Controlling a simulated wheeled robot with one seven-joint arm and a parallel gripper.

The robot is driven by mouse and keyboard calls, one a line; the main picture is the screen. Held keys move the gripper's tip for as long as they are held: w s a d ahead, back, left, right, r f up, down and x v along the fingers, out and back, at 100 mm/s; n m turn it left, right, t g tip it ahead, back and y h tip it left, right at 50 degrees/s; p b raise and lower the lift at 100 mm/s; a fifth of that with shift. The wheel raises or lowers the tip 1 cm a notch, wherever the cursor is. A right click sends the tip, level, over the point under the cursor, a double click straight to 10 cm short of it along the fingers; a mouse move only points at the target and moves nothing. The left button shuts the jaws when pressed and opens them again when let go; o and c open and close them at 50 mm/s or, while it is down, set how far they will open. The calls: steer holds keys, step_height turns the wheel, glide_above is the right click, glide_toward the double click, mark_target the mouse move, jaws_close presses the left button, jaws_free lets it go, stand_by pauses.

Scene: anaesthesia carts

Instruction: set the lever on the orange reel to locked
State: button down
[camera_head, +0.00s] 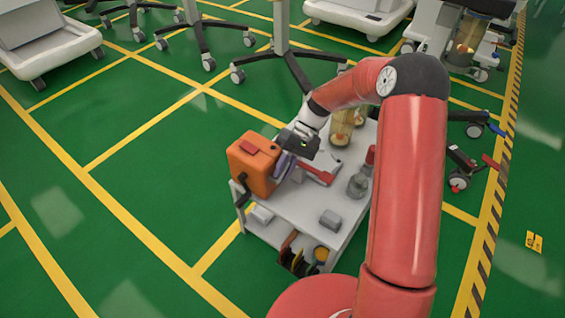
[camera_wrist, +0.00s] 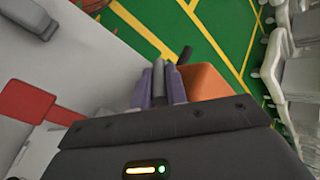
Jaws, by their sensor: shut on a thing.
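The orange reel (camera_head: 254,165) stands upright at the left end of a white cart top. It also shows in the wrist view (camera_wrist: 205,82), just right of the fingers. My gripper (camera_head: 284,164) is at the reel's right side, reaching in from the right. In the wrist view, the purple fingers of my gripper (camera_wrist: 158,84) are closed around a grey bar (camera_wrist: 158,72), which looks like the reel's lever. A dark knob-like end (camera_wrist: 185,55) shows just beyond the fingers. The lever's markings and exact setting cannot be read.
The cart top (camera_head: 300,208) also holds a red-and-white device (camera_head: 322,172), a grey bottle (camera_head: 357,186), a small grey box (camera_head: 330,220) and amber cylinders (camera_head: 342,125) at the back. Wheeled stands (camera_head: 278,50) are behind; green floor is open at left.

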steer(key=shift+w+d+f+g+y+p, duration=0.1)
steer(key=shift+w+f+g+y+p, duration=0.1)
steer(key=shift+g+y, duration=0.25)
steer(key=shift+w+d+f+g+y+p, duration=0.1)
steer(key=shift+f+g+y, duration=0.05)
steer(key=shift+g+y, duration=0.3)
steer(key=c, duration=1.7)
jaws_free()
steer(key=shift+v, duration=3.85)
steer(key=shift+w+f, duration=0.1)
steer(key=shift+c, duration=0.2)
